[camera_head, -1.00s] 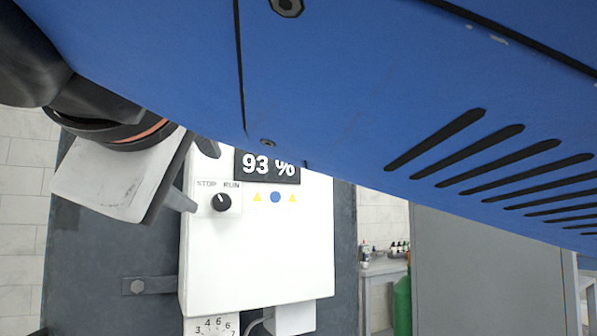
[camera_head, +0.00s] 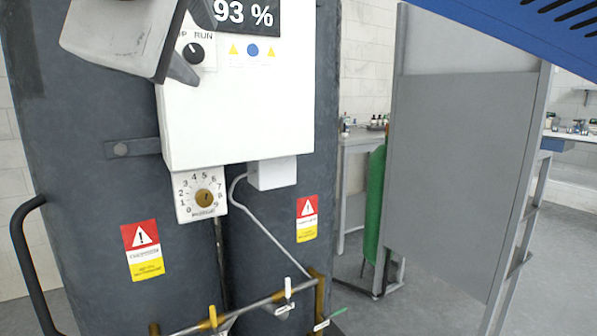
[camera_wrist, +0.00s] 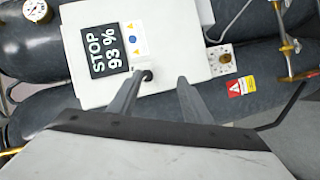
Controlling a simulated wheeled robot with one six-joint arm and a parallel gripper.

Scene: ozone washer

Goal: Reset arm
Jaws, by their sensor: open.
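My gripper (camera_head: 205,55) is at the upper left of the head view, in front of the white control box (camera_head: 240,125). Its two fingers also show apart and empty in the wrist view (camera_wrist: 161,80). The box carries a black STOP/RUN knob (camera_head: 193,52) and a black display (camera_wrist: 106,51) that reads STOP 93 % in the wrist view. In that view the left fingertip overlaps the picture near the knob (camera_wrist: 147,76); I cannot tell whether they touch. My blue arm link crosses the upper right corner of the head view.
Dark grey tanks (camera_head: 90,190) stand behind the box. A numbered dial (camera_head: 205,197) hangs below it. Pipes with yellow valves (camera_head: 213,317) run at the bottom. A grey panel (camera_head: 455,160) and a green cylinder (camera_head: 375,205) are to the right, with open floor beyond.

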